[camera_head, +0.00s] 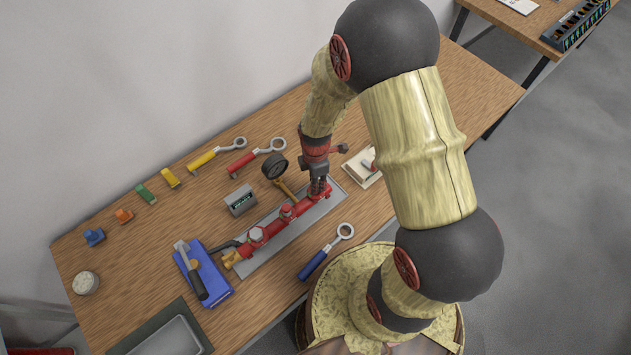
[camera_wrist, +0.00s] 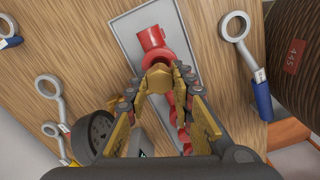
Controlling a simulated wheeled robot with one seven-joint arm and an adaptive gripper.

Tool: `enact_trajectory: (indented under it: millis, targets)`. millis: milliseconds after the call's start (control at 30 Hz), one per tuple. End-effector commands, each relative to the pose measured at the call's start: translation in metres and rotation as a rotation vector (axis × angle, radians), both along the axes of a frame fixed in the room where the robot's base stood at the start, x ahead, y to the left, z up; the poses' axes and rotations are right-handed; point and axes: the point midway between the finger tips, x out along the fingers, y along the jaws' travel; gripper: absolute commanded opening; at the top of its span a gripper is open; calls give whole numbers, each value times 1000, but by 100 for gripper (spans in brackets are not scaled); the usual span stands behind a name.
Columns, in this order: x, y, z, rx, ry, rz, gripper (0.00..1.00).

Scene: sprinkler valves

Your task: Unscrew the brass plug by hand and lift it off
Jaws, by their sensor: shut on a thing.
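The brass plug (camera_wrist: 158,80) is a faceted, brass-coloured piece between my fingertips in the wrist view. My gripper (camera_wrist: 159,73) is shut on it, one finger on each side. A red pipe fitting (camera_wrist: 152,38) with an open end shows just beyond the plug. In the head view my gripper (camera_head: 319,186) points down at the right end of the red valve pipe (camera_head: 272,227), hiding the plug. I cannot tell whether the plug's thread is still engaged.
The pipe lies on a grey plate (camera_head: 262,258) on the wooden bench. A pressure gauge (camera_head: 274,167) stands close to my gripper. A blue-handled wrench (camera_head: 325,253) lies in front, a red-handled one (camera_head: 257,157) behind. A small white pad (camera_head: 358,172) lies at right.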

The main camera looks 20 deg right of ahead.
Motion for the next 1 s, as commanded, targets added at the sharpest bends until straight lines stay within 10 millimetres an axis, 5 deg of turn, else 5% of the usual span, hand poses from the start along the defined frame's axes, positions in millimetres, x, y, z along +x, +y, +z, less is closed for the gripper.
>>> enact_trajectory:
  millis: [1000]
  targets:
    - [0, 0, 26, 0, 0, 0, 0]
